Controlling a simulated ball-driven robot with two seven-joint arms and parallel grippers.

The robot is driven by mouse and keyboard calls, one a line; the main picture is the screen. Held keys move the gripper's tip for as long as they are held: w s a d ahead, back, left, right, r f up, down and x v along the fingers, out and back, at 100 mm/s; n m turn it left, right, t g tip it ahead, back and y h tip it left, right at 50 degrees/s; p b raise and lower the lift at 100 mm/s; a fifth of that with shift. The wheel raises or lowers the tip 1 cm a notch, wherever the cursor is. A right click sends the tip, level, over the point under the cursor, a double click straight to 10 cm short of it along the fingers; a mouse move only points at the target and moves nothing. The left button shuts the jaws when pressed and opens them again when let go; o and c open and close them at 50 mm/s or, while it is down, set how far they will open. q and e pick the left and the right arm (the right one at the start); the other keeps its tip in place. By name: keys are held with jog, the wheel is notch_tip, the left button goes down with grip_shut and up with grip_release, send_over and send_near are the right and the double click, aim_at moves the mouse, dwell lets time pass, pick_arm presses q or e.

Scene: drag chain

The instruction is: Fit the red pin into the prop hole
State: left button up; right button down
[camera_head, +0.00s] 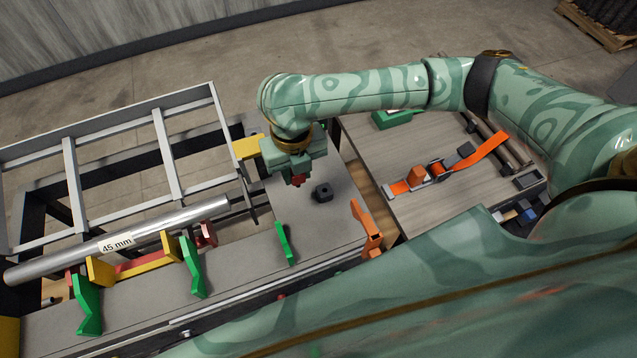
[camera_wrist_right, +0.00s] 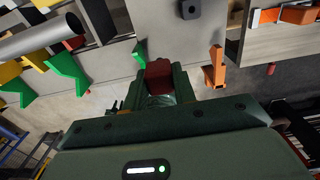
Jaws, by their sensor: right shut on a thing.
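My right gripper (camera_head: 297,178) is shut on the red pin (camera_head: 298,182) and holds it above the grey bench top. Only a small part of the pin shows below the fingers in the head view. In the right wrist view, the red pin (camera_wrist_right: 158,74) sits between the fingers of the right gripper (camera_wrist_right: 160,82). A dark block with a round hole (camera_head: 322,192) stands just right of the gripper, apart from the pin. An upright orange bracket (camera_head: 369,230) stands at the bench's right edge. I cannot tell which piece has the prop hole. My left gripper is out of view.
A silver pipe (camera_head: 170,221) marked 45 mm lies across yellow and green supports at left. A green bracket (camera_head: 285,243) stands at the bench's front edge. An orange strap (camera_head: 487,147) with a buckle lies on the wooden table at right. Bare bench surrounds the dark block.

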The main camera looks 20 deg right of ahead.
jog(key=w+a+r+b, duration=0.1)
jog(key=w+a+r, duration=0.1)
jog(key=w, duration=0.6)
jog(key=w+a+r, duration=0.2)
jog(key=w+r, duration=0.2)
jog(key=w, duration=0.5)
jog(key=shift+w+r+b, duration=0.15)
jog(key=shift+r+b, duration=0.25)
jog(key=shift+f, duration=0.15)
notch_tip(320, 180, down, 5)
jog(key=shift+r+b, duration=0.2)
jog(key=shift+b, duration=0.75)
jog(key=shift+r+p, duration=0.1)
jog(key=shift+p, duration=0.75)
jog(key=shift+f+b, duration=1.1)
jog(key=shift+f, duration=0.95)
